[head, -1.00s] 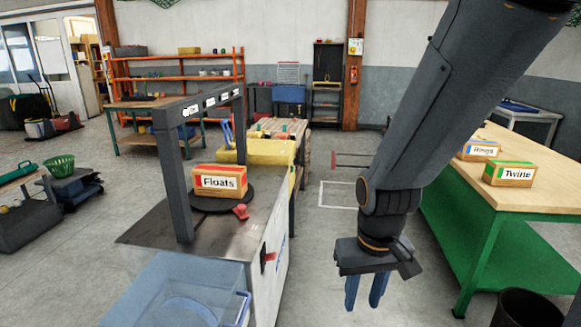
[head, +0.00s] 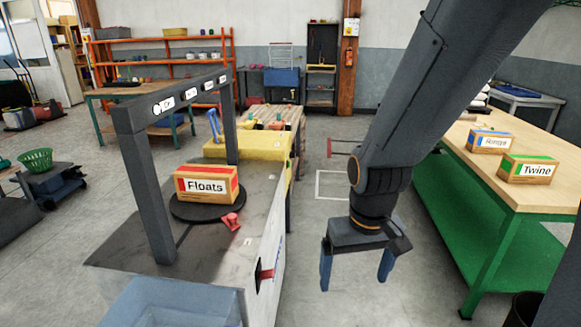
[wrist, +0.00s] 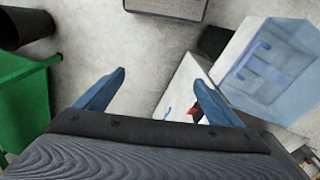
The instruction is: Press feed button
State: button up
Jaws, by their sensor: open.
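A grey machine bench (head: 130,255) with a dark frame (head: 146,190) over it stands left of centre in the head view. A "Floats" box (head: 206,184) sits on its round black plate (head: 182,212). A red piece (head: 231,221) lies beside the plate, and a red and black fitting (head: 266,274) is on the bench's right side. No part is clearly labelled as the feed button. My gripper (head: 355,282) hangs right of the bench, pointing down, open and empty. The wrist view shows its blue fingers spread (wrist: 159,77), with something red (wrist: 194,112) past the right finger.
A translucent blue bin (head: 170,305) stands at the bench's near end. A green table (head: 480,200) to the right bears a "Twine" box (head: 527,168) and another box (head: 490,140). A dark bin (wrist: 25,27) shows in the wrist view. Bare floor lies between bench and table.

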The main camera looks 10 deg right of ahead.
grip_shut()
dwell(0.3)
dwell(1.3)
